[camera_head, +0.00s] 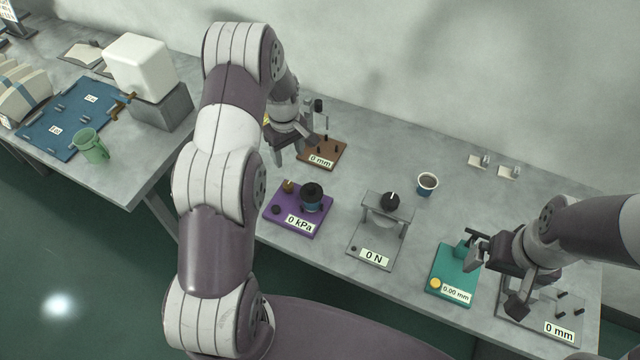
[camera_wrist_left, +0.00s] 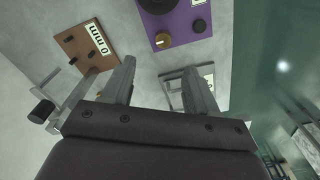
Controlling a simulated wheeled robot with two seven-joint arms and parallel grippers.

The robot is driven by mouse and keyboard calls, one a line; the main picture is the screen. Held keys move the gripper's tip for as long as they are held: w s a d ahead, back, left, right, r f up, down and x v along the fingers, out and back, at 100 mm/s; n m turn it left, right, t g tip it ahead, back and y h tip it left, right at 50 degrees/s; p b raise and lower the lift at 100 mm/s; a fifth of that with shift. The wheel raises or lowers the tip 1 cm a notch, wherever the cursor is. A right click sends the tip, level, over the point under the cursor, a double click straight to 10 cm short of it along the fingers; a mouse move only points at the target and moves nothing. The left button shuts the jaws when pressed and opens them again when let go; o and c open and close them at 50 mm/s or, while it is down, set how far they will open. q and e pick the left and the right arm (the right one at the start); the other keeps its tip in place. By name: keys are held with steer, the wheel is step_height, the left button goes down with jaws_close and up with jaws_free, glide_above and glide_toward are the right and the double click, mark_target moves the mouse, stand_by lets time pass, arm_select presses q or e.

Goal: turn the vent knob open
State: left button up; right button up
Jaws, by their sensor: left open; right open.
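The purple plate (camera_head: 277,223) labelled 0 kPa lies on the table at the middle. It carries a black-topped cylinder (camera_head: 312,197), a small brass knob (camera_head: 289,186) and a small black knob (camera_head: 276,210). I cannot tell which small knob is the vent. In the left wrist view the brass knob (camera_wrist_left: 163,41) and black knob (camera_wrist_left: 198,26) show beyond the fingertips, apart from them. My left gripper (camera_head: 287,153) is open and empty, behind the purple plate and near the brown plate (camera_head: 333,148). My right gripper (camera_head: 494,270) is open, by the teal plate (camera_head: 440,262) at the right.
A grey press stand (camera_head: 368,245) labelled 0 N stands right of the purple plate. A small cup (camera_head: 427,184) sits behind it. A grey plate (camera_head: 570,300) labelled 0 mm lies far right. A green mug (camera_head: 93,148) and blue tray (camera_head: 50,135) are on the left table.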

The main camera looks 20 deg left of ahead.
arm_select(q)
steer(key=p, duration=0.2)
glide_toward(288, 184)
steer(key=shift+a+f, duration=0.15)
steer(key=shift+a, duration=0.3)
steer(key=f, duration=0.2)
steer(key=f+p, duration=0.1)
steer(key=f, duration=0.2)
steer(key=d+f+p, duration=0.1)
steer(key=f, duration=0.1)
steer(key=shift+f, duration=0.3)
steer(key=shift+w+a+f, duration=0.1)
steer(key=shift+a+f, duration=0.15)
steer(key=shift+f, duration=0.1)
steer(key=shift+d, duration=0.1)
steer(key=shift+c, duration=0.6)
steer(key=shift+r, duration=0.1)
steer(key=c, duration=0.9)
arm_select(e)
steer(key=r, duration=0.1)
steer(key=a+r, duration=0.1)
steer(key=r, duration=0.2)
steer(key=shift+w+a, duration=0.2)
steer(key=shift+a, duration=0.1)
